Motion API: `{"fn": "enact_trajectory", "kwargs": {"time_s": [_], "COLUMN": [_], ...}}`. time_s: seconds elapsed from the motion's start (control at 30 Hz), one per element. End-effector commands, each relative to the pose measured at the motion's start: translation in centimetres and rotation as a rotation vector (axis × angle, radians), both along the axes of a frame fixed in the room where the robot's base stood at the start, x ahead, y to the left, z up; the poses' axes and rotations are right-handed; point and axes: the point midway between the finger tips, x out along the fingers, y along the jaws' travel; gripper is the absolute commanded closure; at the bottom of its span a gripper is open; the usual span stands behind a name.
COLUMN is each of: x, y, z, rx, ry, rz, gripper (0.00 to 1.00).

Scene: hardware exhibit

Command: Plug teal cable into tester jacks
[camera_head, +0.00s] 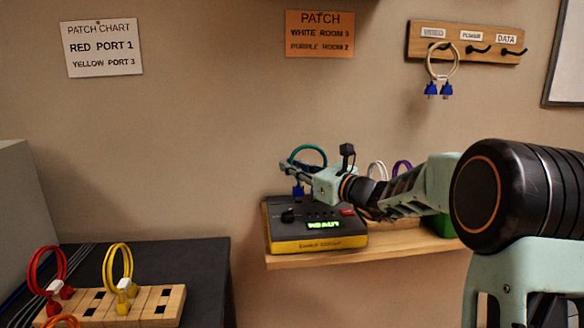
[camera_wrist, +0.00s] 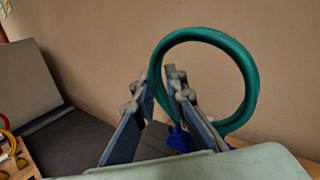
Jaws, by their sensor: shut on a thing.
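The teal cable (camera_head: 308,148) is a loop held by my gripper (camera_head: 286,165) over the left part of the tester. In the wrist view the teal loop (camera_wrist: 252,85) stands up beside and behind the fingers of my gripper (camera_wrist: 172,78), with a blue plug (camera_wrist: 180,140) below it. The tester (camera_head: 318,243) is a dark box with a yellow front, a knob and a lit green display, on a wooden shelf (camera_head: 385,254). A blue plug (camera_head: 298,191) hangs just above the tester's top at the left. Whether it touches a jack cannot be told.
White and purple cables (camera_head: 402,167) stand behind my arm. A wooden block (camera_head: 150,312) with red and yellow cables is on the dark table at lower left. A hook rack (camera_head: 465,42) holds a cream cable (camera_head: 456,68) with blue plugs. Two patch charts hang on the wall.

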Motion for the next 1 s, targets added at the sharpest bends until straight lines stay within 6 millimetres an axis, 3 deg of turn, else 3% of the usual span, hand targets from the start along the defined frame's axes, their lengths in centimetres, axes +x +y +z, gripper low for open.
{"fn": "enact_trajectory", "kwargs": {"time_s": [1.0], "x": [-0.05], "y": [0.07], "z": [-0.65], "rx": [-0.001], "ry": [-0.001], "rz": [0.007], "gripper": [1.00]}}
